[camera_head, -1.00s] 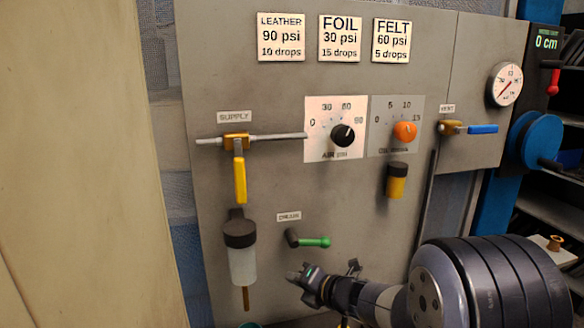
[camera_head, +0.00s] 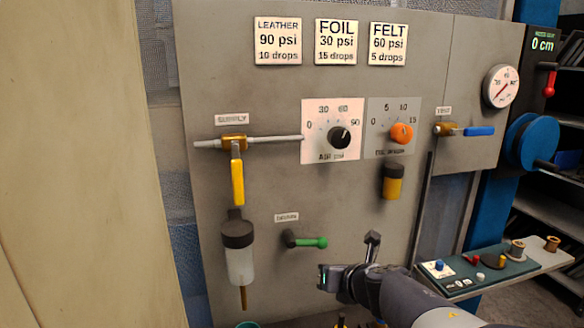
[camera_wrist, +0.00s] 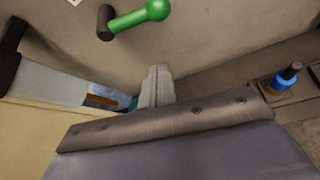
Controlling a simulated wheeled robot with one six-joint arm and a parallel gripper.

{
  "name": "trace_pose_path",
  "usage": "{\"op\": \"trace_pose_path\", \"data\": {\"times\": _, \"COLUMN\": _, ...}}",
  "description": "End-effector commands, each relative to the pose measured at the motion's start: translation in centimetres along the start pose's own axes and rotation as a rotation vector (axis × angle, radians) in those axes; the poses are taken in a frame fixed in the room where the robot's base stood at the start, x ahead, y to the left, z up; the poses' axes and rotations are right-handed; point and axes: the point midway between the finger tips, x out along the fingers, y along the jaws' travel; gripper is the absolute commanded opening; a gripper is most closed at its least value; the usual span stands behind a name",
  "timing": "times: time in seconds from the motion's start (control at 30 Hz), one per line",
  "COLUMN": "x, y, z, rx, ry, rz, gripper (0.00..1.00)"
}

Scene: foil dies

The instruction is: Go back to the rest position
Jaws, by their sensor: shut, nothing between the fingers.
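My gripper (camera_head: 326,278) is in front of the lower part of the grey panel (camera_head: 270,185), below and right of the drain valve's green handle (camera_head: 312,242). In the wrist view its fingers (camera_wrist: 157,84) are together with nothing between them. The green handle also shows in the wrist view (camera_wrist: 140,15), above and apart from the fingers. My arm reaches in from the lower right.
A clear bowl (camera_head: 240,265) hangs at lower left. A green-topped shelf (camera_head: 490,275) stands at right.

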Motion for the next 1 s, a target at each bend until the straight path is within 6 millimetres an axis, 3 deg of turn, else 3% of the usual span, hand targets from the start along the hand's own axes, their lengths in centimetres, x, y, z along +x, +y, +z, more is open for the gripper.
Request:
{"op": "trace_pose_path", "data": {"times": 0.13, "x": -2.7, "y": 0.1, "z": 0.3, "rx": 0.000, "ry": -0.002, "rz": -0.001, "gripper": 0.00}}
{"op": "trace_pose_path", "data": {"times": 0.2, "x": -0.7, "y": 0.0, "z": -0.4, "rx": 0.002, "ry": 0.004, "rz": 0.002, "gripper": 0.00}}
{"op": "trace_pose_path", "data": {"times": 0.67, "x": 6.9, "y": -0.3, "z": -0.3, "rx": 0.002, "ry": 0.003, "rz": 0.002, "gripper": 0.00}}
{"op": "trace_pose_path", "data": {"times": 1.0, "x": 8.2, "y": 2.5, "z": -2.9, "rx": 0.327, "ry": 0.070, "rz": 0.202, "gripper": 0.00}}
